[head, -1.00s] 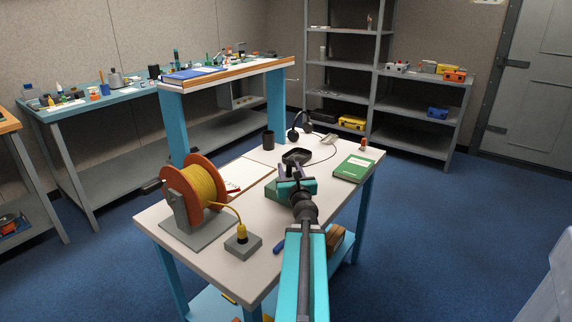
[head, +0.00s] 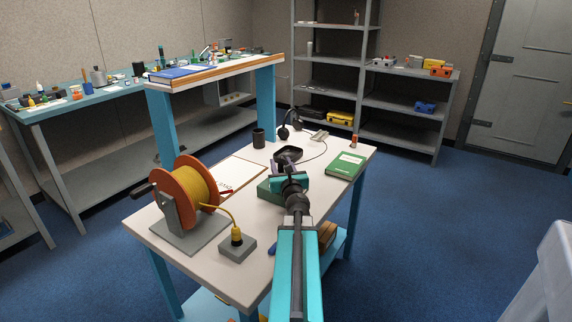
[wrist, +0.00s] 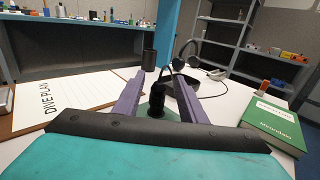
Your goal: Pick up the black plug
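The black plug (wrist: 156,104) stands upright on a green block (head: 266,191), between my fingers in the wrist view. A dark cable seems to rise from its top. In the head view the plug is hidden behind my wrist. My gripper (wrist: 159,78) is open, with its purple fingers on either side of the plug and visible gaps to both. I cannot tell whether the fingers are level with the plug or above it. My gripper also shows in the head view (head: 283,168), over the middle of the table.
A cable reel (head: 187,195) and a grey socket box (head: 238,250) with a yellow plug stand on the left of the table (head: 185,255). A black tray (head: 288,154), headphones (head: 284,130), a cup (head: 258,138) and a green book (head: 346,166) lie beyond or right of my gripper.

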